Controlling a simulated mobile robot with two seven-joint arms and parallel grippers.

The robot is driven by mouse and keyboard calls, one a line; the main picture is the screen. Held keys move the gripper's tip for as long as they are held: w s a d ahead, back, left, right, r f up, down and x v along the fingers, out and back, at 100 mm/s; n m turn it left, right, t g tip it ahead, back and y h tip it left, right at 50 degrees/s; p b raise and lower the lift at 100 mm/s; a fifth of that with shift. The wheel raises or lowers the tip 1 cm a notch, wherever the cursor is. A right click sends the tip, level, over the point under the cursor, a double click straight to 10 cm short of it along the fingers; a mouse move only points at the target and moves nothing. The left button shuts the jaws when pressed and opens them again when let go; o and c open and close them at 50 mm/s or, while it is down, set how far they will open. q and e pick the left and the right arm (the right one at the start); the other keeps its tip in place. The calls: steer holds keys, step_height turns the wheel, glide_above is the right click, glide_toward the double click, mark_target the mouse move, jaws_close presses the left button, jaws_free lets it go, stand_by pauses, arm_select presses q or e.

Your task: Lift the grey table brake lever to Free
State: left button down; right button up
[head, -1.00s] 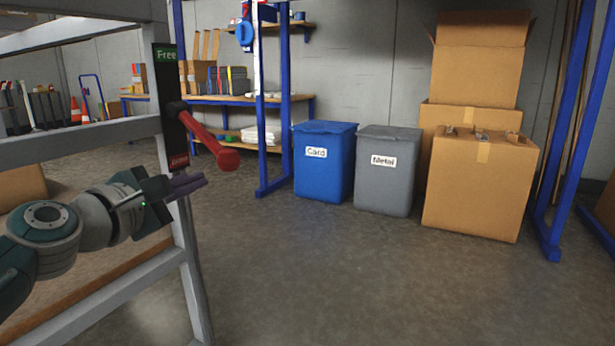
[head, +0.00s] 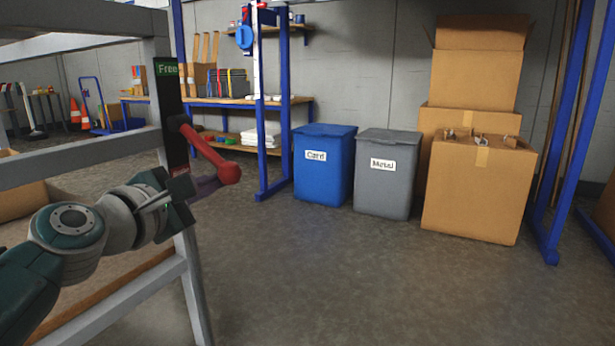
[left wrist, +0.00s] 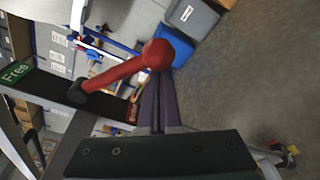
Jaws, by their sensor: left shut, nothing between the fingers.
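The brake lever (head: 207,150) is a red arm with a red knob (head: 230,173), on a dark upright plate (head: 170,95) fixed to the grey table frame (head: 90,42). A green "Free" label (head: 167,69) is at the plate's top. The lever slants down from its pivot, away from "Free". My left gripper (head: 208,186) is shut and empty, its fingers just below the lever near the knob. In the left wrist view the fingers (left wrist: 158,105) point at the lever's knob end (left wrist: 157,55); I cannot tell whether they touch. My right gripper is out of view.
A blue "Card" bin (head: 324,185), a grey "Metal" bin (head: 386,190) and stacked cardboard boxes (head: 480,195) stand at the back. A blue-framed workbench (head: 230,101) is behind the lever. The floor in front is clear.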

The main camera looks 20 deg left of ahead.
arm_select(q)
step_height(320, 180, up, 13)
steer(key=d+n+g+h+p, duration=0.1)
steer(key=d+n+h+p, duration=0.1)
steer(key=n+p, duration=1)
steer(key=shift+d+h+p, duration=0.3)
steer(key=shift+h+p, duration=0.3)
steer(key=shift+p, duration=4.1)
step_height(320, 180, down, 4)
steer(key=d+b, duration=0.1)
steer(key=b, duration=0.3)
steer(key=p+v, duration=0.4)
steer(key=v, duration=0.5)
steer(key=shift+s+p, duration=0.3)
